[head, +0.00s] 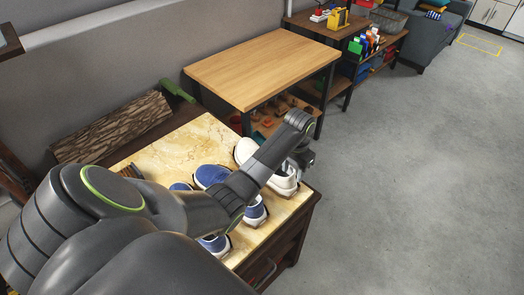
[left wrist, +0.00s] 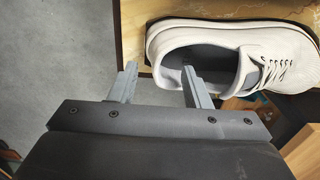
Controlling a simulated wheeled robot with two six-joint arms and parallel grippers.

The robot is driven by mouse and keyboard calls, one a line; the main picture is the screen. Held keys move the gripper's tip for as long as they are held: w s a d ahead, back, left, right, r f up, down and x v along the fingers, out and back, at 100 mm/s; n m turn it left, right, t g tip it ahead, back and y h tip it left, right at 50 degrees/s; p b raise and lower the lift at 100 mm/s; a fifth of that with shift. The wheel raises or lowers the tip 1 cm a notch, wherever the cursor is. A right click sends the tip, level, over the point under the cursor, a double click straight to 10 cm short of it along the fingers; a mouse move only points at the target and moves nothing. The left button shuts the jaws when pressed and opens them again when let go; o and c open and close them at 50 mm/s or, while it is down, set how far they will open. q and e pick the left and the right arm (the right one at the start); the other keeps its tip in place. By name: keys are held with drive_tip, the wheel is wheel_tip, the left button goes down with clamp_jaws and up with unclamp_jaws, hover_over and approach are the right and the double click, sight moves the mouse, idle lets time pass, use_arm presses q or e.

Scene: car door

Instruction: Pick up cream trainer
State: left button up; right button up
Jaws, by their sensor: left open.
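The cream trainer (head: 286,186) lies on the light marbled top of a low wooden shoe bench (head: 185,147), near its right end. My left forearm crosses in front of its middle in the head view. In the left wrist view the cream trainer (left wrist: 220,55) shows its heel, dark opening and laces. My left gripper (left wrist: 159,67) is open at the heel end. One finger is beyond the heel, the other overlaps the shoe opening, and the heel edge shows between them. I cannot tell whether they touch. In the head view my left gripper (head: 303,163) is above the trainer. My right gripper is not in view.
Blue trainers (head: 212,175) sit beside the cream one, partly behind my arm. A log-like roll (head: 115,128) lies at the back left. A wooden table (head: 264,66) with shelves stands behind. The grey floor (head: 420,180) to the right is clear.

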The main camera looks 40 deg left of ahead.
use_arm(q)
drive_tip(key=shift+f, duration=0.7)
clamp_jaws()
drive_tip(key=shift+r, duration=0.1)
